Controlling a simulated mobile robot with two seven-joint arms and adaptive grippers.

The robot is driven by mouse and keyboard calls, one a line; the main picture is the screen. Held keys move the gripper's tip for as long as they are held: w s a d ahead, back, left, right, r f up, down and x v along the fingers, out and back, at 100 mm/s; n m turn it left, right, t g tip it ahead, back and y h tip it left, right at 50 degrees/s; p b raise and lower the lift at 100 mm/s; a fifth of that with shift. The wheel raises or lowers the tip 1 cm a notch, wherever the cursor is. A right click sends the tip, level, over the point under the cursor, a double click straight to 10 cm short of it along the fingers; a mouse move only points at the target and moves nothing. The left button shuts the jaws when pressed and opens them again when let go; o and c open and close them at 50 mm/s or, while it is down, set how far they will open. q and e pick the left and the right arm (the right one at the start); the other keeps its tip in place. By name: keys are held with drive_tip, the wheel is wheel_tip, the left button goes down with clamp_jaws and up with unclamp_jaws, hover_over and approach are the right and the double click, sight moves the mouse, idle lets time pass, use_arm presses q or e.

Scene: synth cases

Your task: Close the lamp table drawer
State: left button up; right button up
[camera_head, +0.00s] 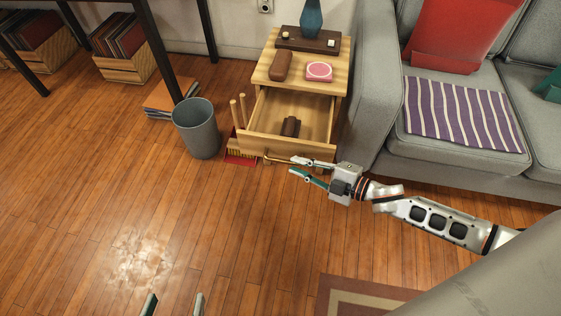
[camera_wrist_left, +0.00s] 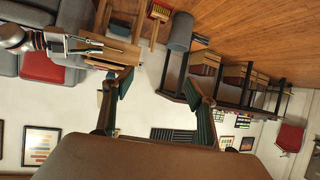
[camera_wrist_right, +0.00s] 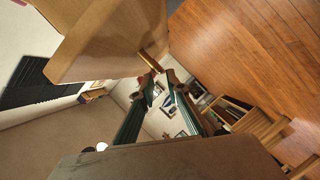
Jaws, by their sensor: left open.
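The lamp table (camera_head: 335,50) is pale wood, and its drawer (camera_head: 320,108) is pulled out towards me. A dark brown object (camera_head: 290,127) lies inside. A thin brass-coloured handle (camera_head: 280,158) runs along the drawer front; it also shows in the right wrist view (camera_wrist_right: 150,61). My right gripper (camera_head: 292,166) is at the right part of the handle, its fingers partly apart. In the right wrist view the handle's end is at the fingertips; I cannot tell whether they touch it. My left gripper (camera_head: 173,302) is open and empty at the bottom edge, away from the table.
On the tabletop are a brown case (camera_head: 281,66), a pink box (camera_head: 319,71) and a dark tray (camera_head: 300,41) with a blue vase (camera_head: 312,18). A grey sofa (camera_head: 375,75) is close right. The floor in front is clear.

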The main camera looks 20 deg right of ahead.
sight(283, 160)
drive_tip(key=x, duration=0.3)
drive_tip(key=b+x, duration=0.1)
drive_tip(key=shift+w+a+f, duration=0.2)
drive_tip(key=shift+a+f, duration=0.05)
drive_tip(key=shift+f, duration=0.1)
drive_tip(key=shift+w+a, duration=0.3)
drive_tip(key=shift+w, duration=0.15)
clamp_jaws()
